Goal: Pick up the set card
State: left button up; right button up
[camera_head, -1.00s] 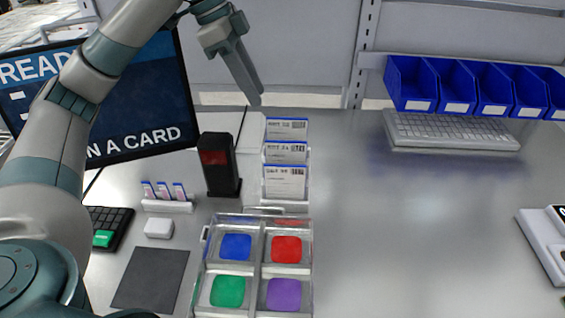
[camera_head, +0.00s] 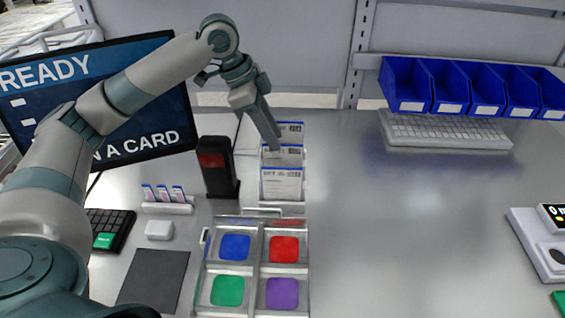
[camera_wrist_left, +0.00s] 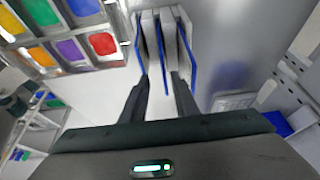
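Three white cards with blue top edges stand one behind another in a rack in the head view: a front card (camera_head: 282,186), a middle card (camera_head: 288,153) and a back card (camera_head: 292,131). Their print is too small to tell surely which is the set card. My left gripper (camera_head: 277,140) is over the rear part of the rack and partly covers the back and middle cards. In the left wrist view, its fingers (camera_wrist_left: 160,80) are apart, with the middle card's blue edge (camera_wrist_left: 164,80) showing between them. Contact cannot be told. My right gripper is out of view.
A divided tray (camera_head: 255,270) with coloured pads is in front of the rack. A black reader post (camera_head: 217,168) stands close on the left, near a small holder (camera_head: 167,207) and a monitor (camera_head: 150,100). Blue bins (camera_head: 407,85) hang above a keyboard (camera_head: 445,132).

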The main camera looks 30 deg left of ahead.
pick_arm(q)
jog(key=shift+w+d+f, duration=0.1)
jog(key=shift+d+f, duration=0.1)
jog(key=shift+f, duration=0.3)
jog(key=x, duration=0.1)
jog(key=p+x, duration=0.1)
jog(key=x, duration=0.1)
jog(key=p+x, duration=0.1)
jog(key=x, duration=0.1)
jog(key=shift+w+a+f, duration=0.1)
jog(key=shift+w, duration=0.2)
grip_shut()
